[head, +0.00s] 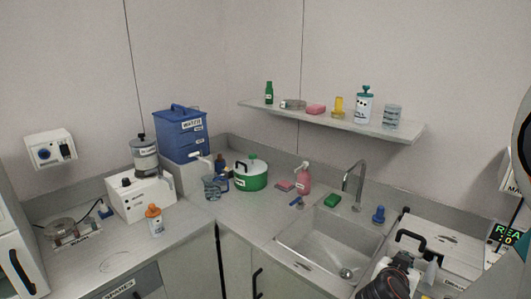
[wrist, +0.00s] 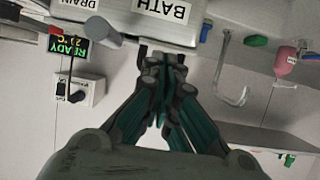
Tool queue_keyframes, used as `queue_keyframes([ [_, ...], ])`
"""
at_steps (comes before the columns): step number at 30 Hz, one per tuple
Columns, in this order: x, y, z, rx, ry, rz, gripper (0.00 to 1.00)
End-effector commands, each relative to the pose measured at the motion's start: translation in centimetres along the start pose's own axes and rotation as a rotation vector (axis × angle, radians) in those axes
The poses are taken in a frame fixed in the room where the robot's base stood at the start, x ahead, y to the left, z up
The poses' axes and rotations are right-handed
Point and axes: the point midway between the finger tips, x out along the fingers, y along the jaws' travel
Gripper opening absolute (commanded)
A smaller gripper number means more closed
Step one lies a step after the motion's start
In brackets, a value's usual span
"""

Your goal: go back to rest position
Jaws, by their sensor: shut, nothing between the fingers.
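My gripper (wrist: 166,65) shows in the wrist view, with its dark and teal fingers closed together and nothing between them. That view is upside down. In the head view, part of my arm shows at the right edge. A dark shape at the bottom right hides part of the counter there, and I cannot make out the fingertips.
A sink (head: 330,245) with a tall tap (head: 354,185) lies left of the bath lid (head: 440,245). A wall shelf (head: 335,122) with bottles runs above.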

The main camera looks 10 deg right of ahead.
Motion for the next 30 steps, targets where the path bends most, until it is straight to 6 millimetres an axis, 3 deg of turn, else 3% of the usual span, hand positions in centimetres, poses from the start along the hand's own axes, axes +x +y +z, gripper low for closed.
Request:
queue_keyframes([
  [5, -1.8, -1.4, -0.1, -0.059, -0.082, -0.047, 0.00],
  [14, -7.4, -4.4, 0.4, -0.219, -0.266, -0.201, 0.00],
  [30, -21.6, -6.9, 2.1, -0.490, -0.485, -0.592, 0.00],
])
